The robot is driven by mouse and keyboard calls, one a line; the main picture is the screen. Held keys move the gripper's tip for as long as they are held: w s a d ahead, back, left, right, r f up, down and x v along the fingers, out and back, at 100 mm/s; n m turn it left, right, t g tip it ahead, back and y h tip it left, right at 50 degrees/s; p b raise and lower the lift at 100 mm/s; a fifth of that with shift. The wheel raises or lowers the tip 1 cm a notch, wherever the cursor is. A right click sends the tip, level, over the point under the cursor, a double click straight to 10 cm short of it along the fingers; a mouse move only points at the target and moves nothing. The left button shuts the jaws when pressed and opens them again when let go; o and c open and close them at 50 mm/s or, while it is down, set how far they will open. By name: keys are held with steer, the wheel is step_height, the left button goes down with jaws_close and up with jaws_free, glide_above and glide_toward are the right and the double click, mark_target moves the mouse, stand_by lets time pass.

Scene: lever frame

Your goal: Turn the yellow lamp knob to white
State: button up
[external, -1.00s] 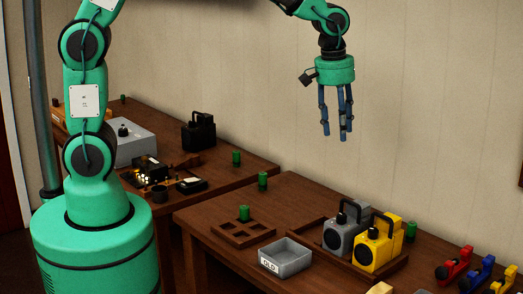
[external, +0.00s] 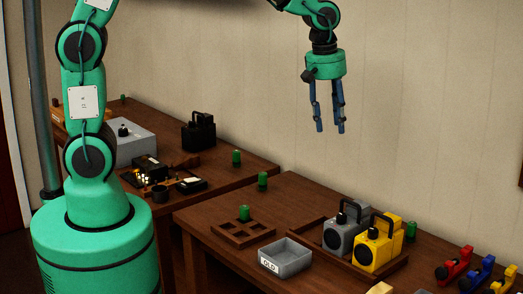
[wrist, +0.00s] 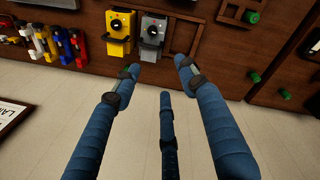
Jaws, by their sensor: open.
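The yellow lamp (external: 369,252) stands upright in a brown wooden tray on the near table, at the right of a similar grey lamp (external: 336,235). It has a dark handle and a dark round piece on its front; I cannot tell its knob setting. In the wrist view the yellow lamp (wrist: 121,38) is at the top, left of the grey lamp (wrist: 153,29). My gripper (external: 330,130) hangs in the air well above the table, its blue fingers pointing down. It is open and empty, touching nothing. The wrist view shows three spread fingers.
A grey bin marked OLD (external: 285,254) and a sectioned wooden tray (external: 229,234) lie left of the lamps. Green cylinders (external: 411,231) stand nearby. Red, blue and yellow items (external: 454,265) line the right side. A second table (external: 229,172) stands behind at left.

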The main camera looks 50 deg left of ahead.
steer(key=shift+c, duration=0.3)
steer(key=shift+c, duration=1.1)
steer(key=m+g+p, duration=0.1)
steer(key=m+p, duration=0.3)
steer(key=m, duration=1.4)
glide_above(373, 229)
step_height(373, 229, down, 12)
steer(key=shift+s+d+r+y, duration=0.1)
steer(key=shift+y, duration=0.3)
step_height(373, 229, down, 14)
steer(key=shift+r, duration=0.1)
